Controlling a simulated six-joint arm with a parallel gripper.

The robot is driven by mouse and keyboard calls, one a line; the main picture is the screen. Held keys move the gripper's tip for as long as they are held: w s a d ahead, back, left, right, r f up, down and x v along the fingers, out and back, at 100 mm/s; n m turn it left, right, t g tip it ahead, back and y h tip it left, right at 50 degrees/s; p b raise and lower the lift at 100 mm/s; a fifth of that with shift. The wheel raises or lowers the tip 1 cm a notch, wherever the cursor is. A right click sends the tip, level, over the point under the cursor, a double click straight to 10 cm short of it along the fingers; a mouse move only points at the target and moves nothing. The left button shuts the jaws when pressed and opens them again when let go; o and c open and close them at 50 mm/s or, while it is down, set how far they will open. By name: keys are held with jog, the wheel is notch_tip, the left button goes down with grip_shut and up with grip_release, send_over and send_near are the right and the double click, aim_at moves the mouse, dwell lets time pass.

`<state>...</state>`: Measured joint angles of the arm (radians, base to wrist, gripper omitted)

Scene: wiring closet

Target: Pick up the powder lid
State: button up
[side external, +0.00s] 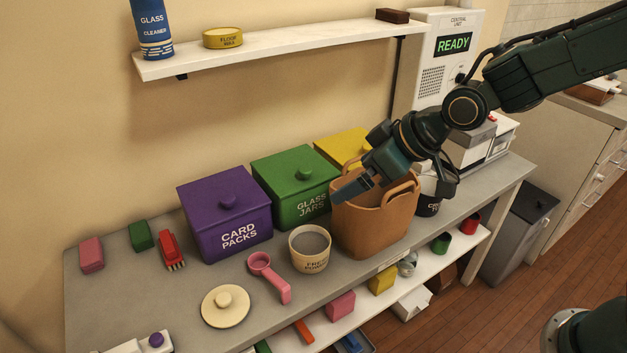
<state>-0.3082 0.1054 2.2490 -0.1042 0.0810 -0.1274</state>
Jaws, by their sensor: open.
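The powder lid, a round cream lid with a knob (225,304), lies flat on the grey counter at the front left. A cream powder tub (310,251) with dark lettering stands open to its right, with grey contents showing. A pink scoop (270,275) lies between the lid and the tub. My gripper (351,190) is open, above and in front of the orange-brown basket, well to the upper right of the lid. Its fingertips point down and left. I cannot tell whether it touches the basket rim.
The basket (370,228) stands right of the tub. Purple (228,222), green (290,180) and yellow (343,146) lidded bins line the wall. A red brush (170,250) and small blocks lie at left. A wall shelf (280,46) hangs above. Counter around the lid is mostly clear.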

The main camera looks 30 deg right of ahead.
jog(key=w+a+f+n+y, duration=0.2)
jog(key=w+a+f, duration=0.2)
jog(key=a+f, duration=0.6)
jog(key=n+y, duration=0.1)
jog(key=y, duration=0.1)
send_near(224, 297)
jog(key=s+r, duration=0.1)
jog(key=shift+d+r, duration=0.1)
jog(key=shift+d, duration=0.15)
jog(key=shift+x, duration=4.2)
jog(key=shift+d+x, duration=0.2)
jog(key=shift+x, duration=2.4)
jog(key=c, duration=0.9)
